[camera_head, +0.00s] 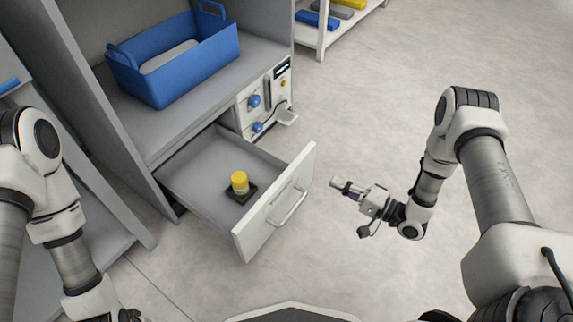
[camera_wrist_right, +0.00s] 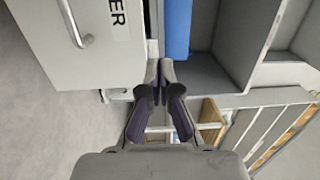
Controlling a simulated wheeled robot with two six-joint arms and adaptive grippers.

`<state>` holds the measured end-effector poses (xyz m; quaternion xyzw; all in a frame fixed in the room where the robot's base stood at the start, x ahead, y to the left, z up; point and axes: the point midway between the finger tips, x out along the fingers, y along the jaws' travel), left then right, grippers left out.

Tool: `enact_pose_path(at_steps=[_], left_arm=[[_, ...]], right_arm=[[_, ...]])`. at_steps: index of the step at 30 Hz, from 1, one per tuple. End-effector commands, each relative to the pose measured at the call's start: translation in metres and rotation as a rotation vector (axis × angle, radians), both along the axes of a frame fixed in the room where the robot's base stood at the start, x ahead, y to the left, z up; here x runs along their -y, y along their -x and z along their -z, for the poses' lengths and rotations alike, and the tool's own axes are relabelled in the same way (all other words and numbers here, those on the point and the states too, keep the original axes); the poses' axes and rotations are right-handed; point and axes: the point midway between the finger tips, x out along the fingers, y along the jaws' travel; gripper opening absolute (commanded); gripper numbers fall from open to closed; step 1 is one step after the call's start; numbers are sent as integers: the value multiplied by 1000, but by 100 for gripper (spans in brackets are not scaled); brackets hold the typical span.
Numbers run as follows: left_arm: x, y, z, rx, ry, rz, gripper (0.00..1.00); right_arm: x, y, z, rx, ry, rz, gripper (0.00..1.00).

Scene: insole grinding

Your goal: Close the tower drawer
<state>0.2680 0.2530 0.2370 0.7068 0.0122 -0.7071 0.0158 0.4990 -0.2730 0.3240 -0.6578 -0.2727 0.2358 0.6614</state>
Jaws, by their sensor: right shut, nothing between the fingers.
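The tower drawer (camera_head: 277,205) is pulled well out of the grey tower in the head view. A yellow-capped item (camera_head: 239,182) stands on a dark square base inside it. The drawer's bar handle (camera_head: 290,207) is on its white front. My right gripper (camera_head: 336,184) is shut and empty, to the right of the drawer front and apart from it. In the right wrist view, my right gripper's fingers (camera_wrist_right: 160,70) are together, with a white front and handle (camera_wrist_right: 84,40) at upper left. My left arm comes in at the left, but its gripper fingers are not visible.
A blue bin (camera_head: 180,62) sits on the tower's shelf above the drawer. A control panel (camera_head: 264,97) with blue knobs is right of it. A white rack (camera_head: 322,32) with coloured items stands at the back. The floor (camera_head: 365,110) right of the drawer is clear.

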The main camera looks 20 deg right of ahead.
Motion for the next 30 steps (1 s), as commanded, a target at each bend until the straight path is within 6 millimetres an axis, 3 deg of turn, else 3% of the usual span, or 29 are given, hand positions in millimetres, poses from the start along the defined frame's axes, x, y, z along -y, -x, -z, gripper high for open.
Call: enact_pose_path(at_steps=[3, 8, 30], left_arm=[[0, -1, -4, 1, 0, 0, 80], [0, -1, -2, 2, 0, 0, 80], [-1, -3, 63, 8, -1, -9, 80]], right_arm=[[30, 12, 12, -20, 16, 54, 0], [35, 19, 22, -46, 18, 74, 0], [-47, -85, 25, -45, 20, 72, 0]])
